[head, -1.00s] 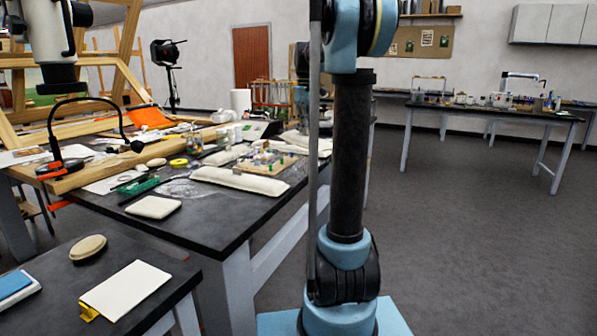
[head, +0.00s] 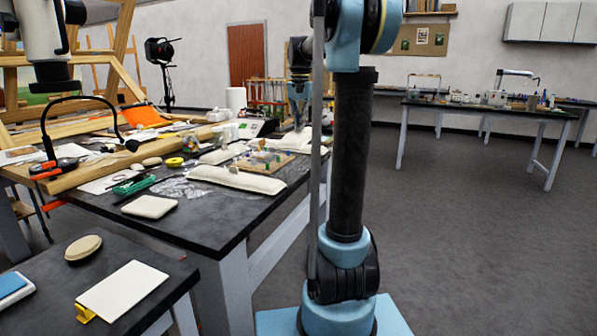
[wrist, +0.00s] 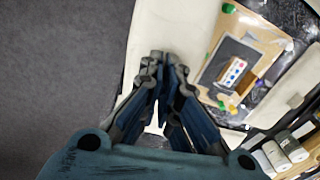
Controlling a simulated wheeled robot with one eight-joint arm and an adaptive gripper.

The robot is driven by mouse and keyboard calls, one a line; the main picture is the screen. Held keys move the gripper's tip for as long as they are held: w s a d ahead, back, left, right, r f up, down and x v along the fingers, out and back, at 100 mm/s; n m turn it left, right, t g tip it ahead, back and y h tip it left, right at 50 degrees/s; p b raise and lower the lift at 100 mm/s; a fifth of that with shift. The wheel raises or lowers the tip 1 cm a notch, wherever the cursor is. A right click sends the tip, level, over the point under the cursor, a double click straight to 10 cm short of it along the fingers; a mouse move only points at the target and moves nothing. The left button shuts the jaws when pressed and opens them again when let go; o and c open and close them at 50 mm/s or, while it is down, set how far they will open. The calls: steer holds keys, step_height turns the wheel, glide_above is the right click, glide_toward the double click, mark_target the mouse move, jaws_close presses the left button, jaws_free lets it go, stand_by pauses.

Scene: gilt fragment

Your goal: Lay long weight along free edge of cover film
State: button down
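My gripper (head: 298,122) points down at the right end of the main table, partly hidden behind my arm. Below it lies a long cream weight (head: 292,142), which also shows under the fingers in the wrist view (wrist: 190,32). The fingertips (wrist: 167,62) are close together over this weight; whether they pinch it cannot be told. Another long cream weight (head: 237,180) lies near the table's front edge, and a further one (head: 222,155) lies behind it. A glossy, transparent patch (head: 180,188), perhaps the cover film, lies left of the front weight.
A wooden board (head: 284,157) with small coloured items sits beside the weight under my gripper. A square cream pad (head: 149,206), a green item (head: 134,186) and a lamp stand (head: 44,140) are to the left. A side table (head: 190,277) stands nearer.

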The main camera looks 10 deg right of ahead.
steer(key=shift+m, duration=0.8)
steer(key=shift+s+f, duration=0.1)
steer(key=shift+f, duration=4.85)
steer(key=shift+f, duration=0.35)
steer(key=c, duration=1.8)
jaws_free()
